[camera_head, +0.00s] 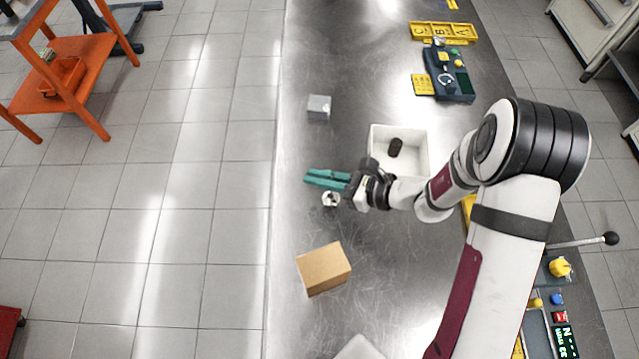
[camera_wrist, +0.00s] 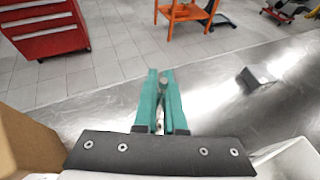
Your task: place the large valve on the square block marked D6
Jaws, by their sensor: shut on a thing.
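My gripper (camera_head: 312,177) has teal fingers that point left over the table; they also show in the wrist view (camera_wrist: 163,76). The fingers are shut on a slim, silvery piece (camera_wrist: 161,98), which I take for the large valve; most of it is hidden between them. In the head view a small round pale piece with dark marks (camera_head: 331,199) shows just below the fingers; I cannot tell whether it belongs to the held piece. A grey block (camera_head: 319,107) stands apart, above the gripper in the head view and right in the wrist view (camera_wrist: 257,77). No D6 mark is readable.
A tan box (camera_head: 323,268) stands below the gripper in the head view. A white bin (camera_head: 422,132) with a dark piece (camera_head: 395,147) inside is to the right. Yellow and blue fixtures (camera_head: 448,75) line the far right edge. The table (camera_head: 300,150) is clear between gripper and grey block.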

